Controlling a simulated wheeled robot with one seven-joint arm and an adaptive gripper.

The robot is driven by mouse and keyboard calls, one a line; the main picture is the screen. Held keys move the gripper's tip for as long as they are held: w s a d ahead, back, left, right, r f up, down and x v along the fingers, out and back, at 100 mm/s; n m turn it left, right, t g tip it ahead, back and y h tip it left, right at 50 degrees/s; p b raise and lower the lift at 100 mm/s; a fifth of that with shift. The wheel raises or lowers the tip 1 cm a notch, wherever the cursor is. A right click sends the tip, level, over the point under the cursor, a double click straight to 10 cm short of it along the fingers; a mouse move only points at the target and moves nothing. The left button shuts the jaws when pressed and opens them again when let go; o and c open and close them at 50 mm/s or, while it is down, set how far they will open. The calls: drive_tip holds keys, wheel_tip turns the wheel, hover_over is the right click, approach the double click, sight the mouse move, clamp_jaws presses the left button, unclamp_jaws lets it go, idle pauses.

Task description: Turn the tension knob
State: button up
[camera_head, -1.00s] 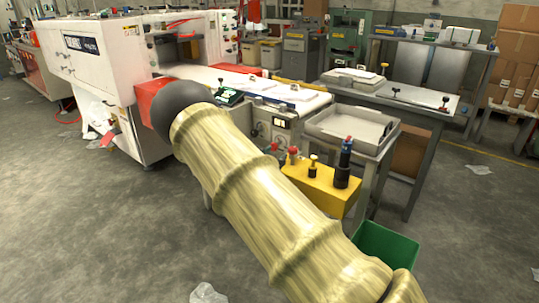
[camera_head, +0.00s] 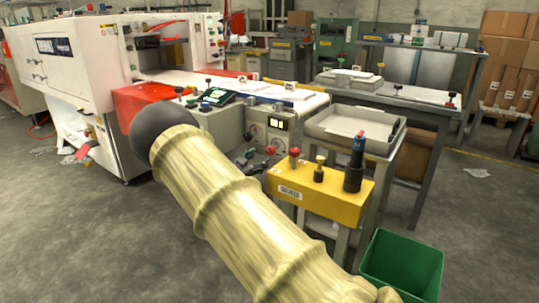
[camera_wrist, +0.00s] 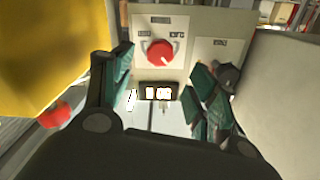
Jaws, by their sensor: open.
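A red round knob (camera_wrist: 160,52) sits on a pale panel with small labels too blurred to read; I take it for the tension knob. A small red knob (camera_head: 270,150) also shows low at the machine front in the head view, probably the same one. My gripper (camera_wrist: 166,88) is open and empty, its dark fingers with green pads spread left and right. The knob lies beyond them, between their lines, and I see no contact. In the head view my gripper (camera_head: 248,160) is small and partly hidden behind my arm.
A yellow box (camera_head: 318,198) with red, yellow and dark knobs stands close to the right; it fills the wrist view's upper left (camera_wrist: 45,45). A lit display (camera_wrist: 158,91) shows below the knob. A grey tray (camera_head: 355,130) and green bin (camera_head: 403,262) are right. Floor at left is open.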

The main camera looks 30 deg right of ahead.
sight(269, 152)
drive_tip(key=b+x, duration=0.2)
drive_tip(key=x, duration=0.5)
drive_tip(key=shift+w+d+f, duration=0.1)
drive_tip(key=shift+d+f, duration=0.05)
drive_tip(key=shift+d, duration=0.15)
drive_tip(key=shift+w+d, duration=0.2)
drive_tip(key=shift+d, duration=0.35)
drive_tip(key=c, duration=1)
